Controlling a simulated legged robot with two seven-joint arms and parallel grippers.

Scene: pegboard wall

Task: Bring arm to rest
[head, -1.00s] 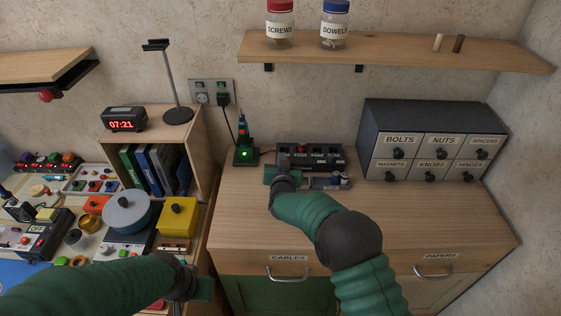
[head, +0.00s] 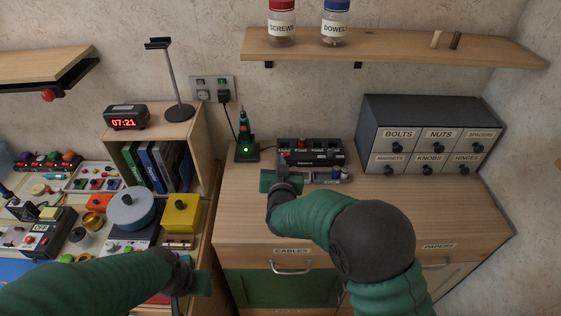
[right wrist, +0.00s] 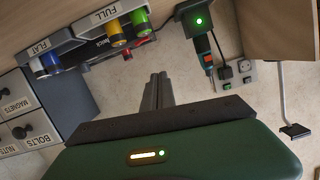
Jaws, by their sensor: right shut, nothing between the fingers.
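My right arm reaches in over the wooden cabinet top. Its gripper (head: 282,163) is above the cabinet top, in front of the black battery box. In the right wrist view the two dark fingers (right wrist: 157,92) are together with nothing between them. My left arm comes in from the lower left of the head view. Its gripper (head: 203,284) is low, by the gap between the workbench and the cabinet, and its fingers do not show clearly.
The black battery box (head: 322,149) and a tray with a battery (head: 340,177) stand close by the right gripper. A charging screwdriver (head: 243,135) is to their left, grey drawers (head: 430,115) to the right. The cabinet top's front right (head: 455,215) is clear.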

